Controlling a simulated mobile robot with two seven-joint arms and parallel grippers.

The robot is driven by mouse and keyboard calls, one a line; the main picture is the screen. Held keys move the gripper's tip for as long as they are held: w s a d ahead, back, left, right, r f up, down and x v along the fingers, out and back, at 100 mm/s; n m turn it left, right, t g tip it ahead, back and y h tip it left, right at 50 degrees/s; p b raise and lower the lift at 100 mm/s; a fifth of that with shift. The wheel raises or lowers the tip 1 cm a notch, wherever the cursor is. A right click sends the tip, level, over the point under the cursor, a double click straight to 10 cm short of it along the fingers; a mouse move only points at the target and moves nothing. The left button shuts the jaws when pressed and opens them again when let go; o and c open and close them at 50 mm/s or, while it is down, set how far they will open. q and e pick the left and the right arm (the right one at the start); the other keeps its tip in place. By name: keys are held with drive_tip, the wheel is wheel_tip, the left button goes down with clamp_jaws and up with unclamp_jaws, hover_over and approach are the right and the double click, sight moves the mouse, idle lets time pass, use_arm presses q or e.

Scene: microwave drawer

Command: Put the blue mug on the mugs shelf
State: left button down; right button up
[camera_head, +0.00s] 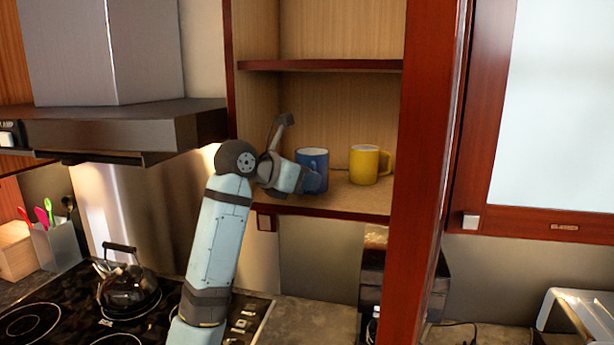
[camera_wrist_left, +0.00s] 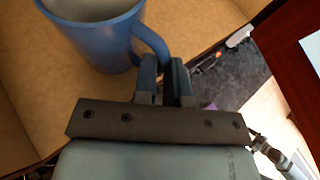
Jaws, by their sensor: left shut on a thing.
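The blue mug (camera_head: 314,160) is upright inside the open cabinet, at the level of the lower shelf (camera_head: 350,198), left of a yellow mug (camera_head: 366,162). I cannot tell for sure whether its base touches the board. My left gripper (camera_head: 308,182) reaches in from the left and partly covers the mug. In the left wrist view the blue mug (camera_wrist_left: 92,38) has its handle between the fingers of my left gripper (camera_wrist_left: 164,68), which is shut on it. My right gripper is not in view.
An upper shelf (camera_head: 320,65) is above the mugs. A red-brown cabinet door or panel (camera_head: 425,160) stands to the right. A range hood (camera_head: 120,127) is at the left, above a stove with a kettle (camera_head: 128,285).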

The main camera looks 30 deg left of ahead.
use_arm(q)
drive_tip(key=shift+w+a+f, duration=0.2)
drive_tip(key=shift+w+f, duration=0.2)
drive_tip(key=shift+w, duration=0.15)
drive_tip(key=shift+w+a+f, duration=0.1)
drive_tip(key=shift+w+f, duration=0.05)
drive_tip(key=shift+w, duration=0.1)
drive_tip(key=shift+s, duration=0.1)
drive_tip(key=shift+s+f, duration=0.1)
drive_tip(key=shift+s, duration=0.1)
drive_tip(key=c, duration=1.1)
unclamp_jaws()
drive_tip(key=shift+c, duration=0.2)
drive_tip(key=shift+o, duration=0.2)
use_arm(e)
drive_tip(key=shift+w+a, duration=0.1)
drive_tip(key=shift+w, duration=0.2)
